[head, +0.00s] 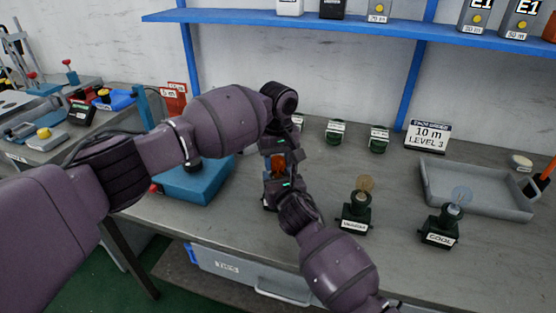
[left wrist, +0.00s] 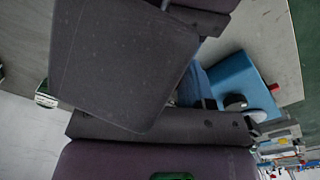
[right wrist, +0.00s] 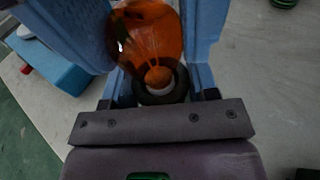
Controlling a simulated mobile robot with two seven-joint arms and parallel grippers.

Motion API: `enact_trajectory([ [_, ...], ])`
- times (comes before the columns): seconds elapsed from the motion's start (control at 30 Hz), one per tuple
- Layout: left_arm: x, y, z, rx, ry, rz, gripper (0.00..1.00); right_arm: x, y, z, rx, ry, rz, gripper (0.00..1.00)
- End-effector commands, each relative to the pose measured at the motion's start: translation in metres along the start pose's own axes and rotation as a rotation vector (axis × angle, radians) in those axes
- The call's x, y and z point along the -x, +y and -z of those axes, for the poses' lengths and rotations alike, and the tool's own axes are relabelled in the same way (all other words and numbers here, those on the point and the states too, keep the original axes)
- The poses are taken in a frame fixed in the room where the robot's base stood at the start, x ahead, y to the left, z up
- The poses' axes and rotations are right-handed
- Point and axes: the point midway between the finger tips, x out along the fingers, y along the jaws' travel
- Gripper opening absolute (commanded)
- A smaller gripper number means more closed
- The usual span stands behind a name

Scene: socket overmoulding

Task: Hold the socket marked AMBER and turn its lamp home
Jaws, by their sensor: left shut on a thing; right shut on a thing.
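The amber lamp (head: 278,162) is an orange glass bulb seen between the two grippers in the head view. It shows large in the right wrist view (right wrist: 148,38), its base in a dark round rim. My left gripper (head: 276,150) comes from above and is shut on the lamp. My right gripper (head: 277,183) is lower, shut on the dark socket (right wrist: 162,90) under the lamp. Grippers hide most of the socket and its label. I cannot tell how deep the lamp sits.
Sockets with a clear lamp (head: 365,184) and a bluish lamp (head: 462,196), the latter marked COOL, stand to the right. A grey tray (head: 478,208) lies behind them. A blue box (head: 195,182) stands left of the grippers. Small dark-green items (head: 378,140) stand at the back.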

Motion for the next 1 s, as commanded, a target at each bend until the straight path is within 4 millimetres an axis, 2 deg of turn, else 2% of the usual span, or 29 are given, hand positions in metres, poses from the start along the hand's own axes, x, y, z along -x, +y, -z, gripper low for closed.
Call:
enact_trajectory([
  [0.4, 0.0007, 0.0004, -0.0003, -0.247, 0.000, -0.002, 0.21, 0.0001, 0.0003, 0.0002, 0.000, 0.000, 0.000, 0.27],
  [0.77, 0.0011, 0.0004, -0.0001, -0.261, 0.001, -0.001, 0.21, 0.0001, 0.0003, 0.0009, 0.000, 0.002, 0.000, 0.27],
  [0.8, 0.0012, 0.0004, -0.0001, -0.260, 0.001, -0.001, 0.51, 0.0001, 0.0003, 0.0009, 0.000, 0.002, 0.000, 0.27],
  [0.93, 0.0009, 0.0002, 0.0000, -0.259, 0.001, -0.001, 0.70, 0.0001, 0.0003, 0.0007, 0.000, 0.001, 0.000, 0.27],
  [1.0, 0.0007, 0.0001, 0.0000, -0.259, 0.000, -0.001, 0.71, 0.0001, 0.0002, 0.0005, 0.000, 0.001, 0.000, 0.27],
])
